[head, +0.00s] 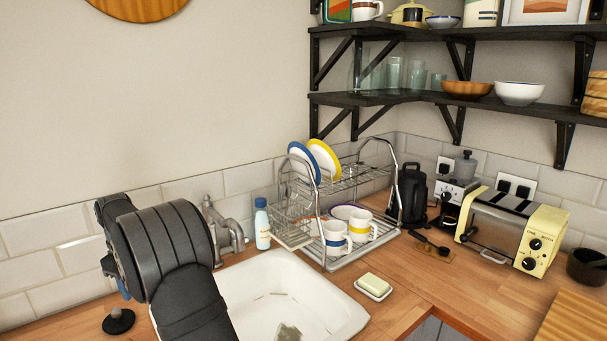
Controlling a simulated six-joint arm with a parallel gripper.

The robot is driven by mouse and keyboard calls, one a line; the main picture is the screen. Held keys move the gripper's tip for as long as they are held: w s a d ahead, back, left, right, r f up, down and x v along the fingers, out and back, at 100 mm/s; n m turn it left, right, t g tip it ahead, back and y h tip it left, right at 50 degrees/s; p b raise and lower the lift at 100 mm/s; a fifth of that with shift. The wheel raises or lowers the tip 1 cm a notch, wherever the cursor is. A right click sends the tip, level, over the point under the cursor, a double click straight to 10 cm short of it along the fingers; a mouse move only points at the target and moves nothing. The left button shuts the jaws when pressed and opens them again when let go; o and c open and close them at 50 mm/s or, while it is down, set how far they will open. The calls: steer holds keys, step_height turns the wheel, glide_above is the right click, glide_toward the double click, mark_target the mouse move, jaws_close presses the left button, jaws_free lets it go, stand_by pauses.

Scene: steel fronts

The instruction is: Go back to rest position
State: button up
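My arm, in dark grey ribbed links, rises at the lower left of the head view and bends in front of the tiled wall and the left side of the sink. My gripper is not visible; it is hidden behind the arm or out of the picture. I cannot tell whether it holds anything.
A white sink (265,290) with a tap (228,230) lies right of my arm. A dish rack (345,190) holds plates and mugs. Soap (374,285), a kettle (411,195) and a yellow toaster (512,228) stand on the wooden counter (420,275). Black shelves (400,97) hang above.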

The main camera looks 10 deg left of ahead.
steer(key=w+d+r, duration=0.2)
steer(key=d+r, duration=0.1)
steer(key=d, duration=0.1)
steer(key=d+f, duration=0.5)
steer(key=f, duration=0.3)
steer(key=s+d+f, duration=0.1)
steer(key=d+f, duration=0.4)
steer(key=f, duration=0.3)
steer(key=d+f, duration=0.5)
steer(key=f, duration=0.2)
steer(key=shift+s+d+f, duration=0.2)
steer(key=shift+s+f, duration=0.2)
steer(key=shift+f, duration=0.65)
